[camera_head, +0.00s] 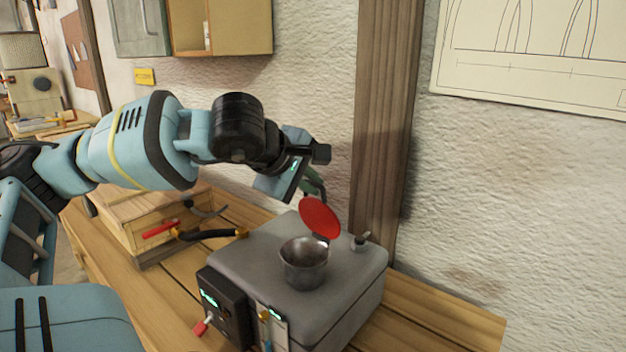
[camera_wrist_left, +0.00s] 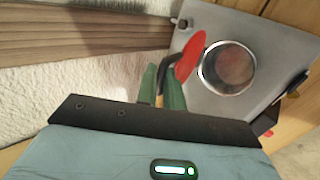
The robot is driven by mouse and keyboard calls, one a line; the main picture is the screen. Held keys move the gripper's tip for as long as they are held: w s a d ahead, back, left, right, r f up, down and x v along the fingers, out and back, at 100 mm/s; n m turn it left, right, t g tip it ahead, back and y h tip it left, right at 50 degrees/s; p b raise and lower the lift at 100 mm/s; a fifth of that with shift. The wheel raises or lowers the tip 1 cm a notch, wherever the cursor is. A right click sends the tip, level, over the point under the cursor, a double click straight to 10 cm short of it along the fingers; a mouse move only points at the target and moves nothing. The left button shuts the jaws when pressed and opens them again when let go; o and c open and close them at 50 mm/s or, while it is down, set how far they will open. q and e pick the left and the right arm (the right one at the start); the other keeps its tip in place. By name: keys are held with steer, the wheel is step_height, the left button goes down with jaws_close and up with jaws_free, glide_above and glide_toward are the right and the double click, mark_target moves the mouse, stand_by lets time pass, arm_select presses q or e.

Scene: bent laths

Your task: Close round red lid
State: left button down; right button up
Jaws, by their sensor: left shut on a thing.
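The round red lid (camera_head: 320,217) stands tilted up at the back of a round metal opening (camera_head: 304,262) on top of a grey box (camera_head: 345,280). The opening is uncovered. In the left wrist view the lid (camera_wrist_left: 190,56) shows at a slant beside the opening (camera_wrist_left: 228,68), with a dark bent arm at its back. My left gripper (camera_head: 314,188) is behind the lid, its green fingers (camera_wrist_left: 162,88) close together at the dark arm. They are shut on the lid's arm or edge; the exact contact is partly hidden. My right gripper is not in view.
A wooden box (camera_head: 150,225) with red-handled and black-handled tools (camera_head: 208,234) stands left of the grey box. A black control unit (camera_head: 224,305) is on its front. A wooden post (camera_head: 383,130) and rough wall are close behind. The bench (camera_head: 440,315) is clear at right.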

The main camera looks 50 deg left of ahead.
arm_select(q)
steer(key=shift+s+d+f, duration=0.1)
steer(key=shift+s+f, duration=0.2)
steer(key=shift+s, duration=0.3)
steer(key=shift+s+d+f, duration=0.1)
steer(key=shift+s+f, duration=0.15)
steer(key=shift+s, duration=0.3)
steer(key=s+f, duration=0.1)
steer(key=s, duration=0.1)
steer(key=shift+s+d+f, duration=0.1)
steer(key=shift+s+f, duration=0.3)
steer(key=shift+s+d+f, duration=0.1)
steer(key=shift+s+f, duration=0.9)
steer(key=shift+s, duration=0.05)
steer(key=shift+f, duration=0.1)
